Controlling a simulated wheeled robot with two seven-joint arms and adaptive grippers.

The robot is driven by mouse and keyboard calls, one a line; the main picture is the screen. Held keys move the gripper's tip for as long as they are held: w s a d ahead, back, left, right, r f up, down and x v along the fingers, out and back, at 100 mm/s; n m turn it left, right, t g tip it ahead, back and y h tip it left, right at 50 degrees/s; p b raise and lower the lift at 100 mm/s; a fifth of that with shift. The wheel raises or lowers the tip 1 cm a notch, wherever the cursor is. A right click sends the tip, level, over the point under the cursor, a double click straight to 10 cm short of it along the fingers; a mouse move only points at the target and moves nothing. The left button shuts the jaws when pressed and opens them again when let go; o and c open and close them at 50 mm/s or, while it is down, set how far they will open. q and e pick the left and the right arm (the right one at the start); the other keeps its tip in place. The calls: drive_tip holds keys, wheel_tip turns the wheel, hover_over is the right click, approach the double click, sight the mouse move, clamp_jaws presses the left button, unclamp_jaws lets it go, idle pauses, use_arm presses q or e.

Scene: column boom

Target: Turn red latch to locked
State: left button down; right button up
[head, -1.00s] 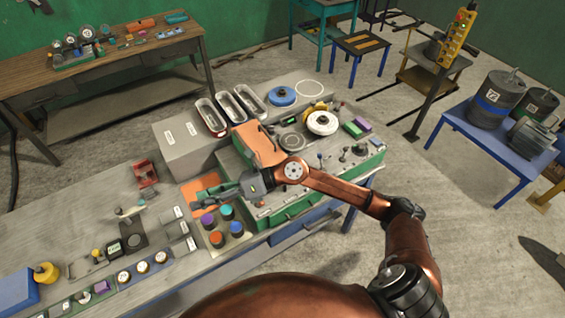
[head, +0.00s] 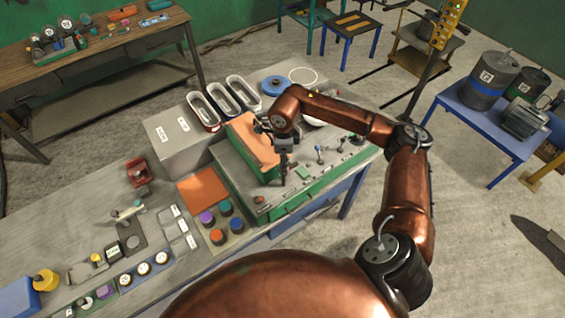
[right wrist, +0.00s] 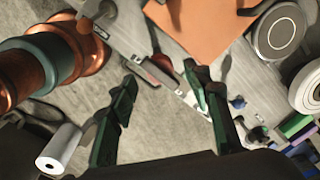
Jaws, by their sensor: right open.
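My right gripper (head: 282,177) hangs pointing down over the grey top of the green-sided panel (head: 235,172) in the head view. In the right wrist view the right gripper (right wrist: 163,88) has its two dark green fingers spread apart with nothing held between them. A small dark red part (right wrist: 164,64), perhaps the red latch, shows just beyond and between the fingertips, apart from them. A small red piece (head: 260,200) also sits at the panel's front left corner in the head view. I cannot tell the latch's setting. My left gripper is not in view.
An orange plate (head: 252,138) lies on the panel behind the gripper. Several small levers stand to its right, including a blue-topped one (head: 319,149). Coloured cups (head: 217,236) stand at the panel's left, beside an orange mat (head: 204,188).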

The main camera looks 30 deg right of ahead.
wheel_tip(320, 180, down, 2)
drive_tip(key=shift+f+p, duration=0.3)
drive_tip(key=shift+w, duration=0.1)
drive_tip(key=shift+c, duration=0.4)
drive_tip(key=c, duration=1.1)
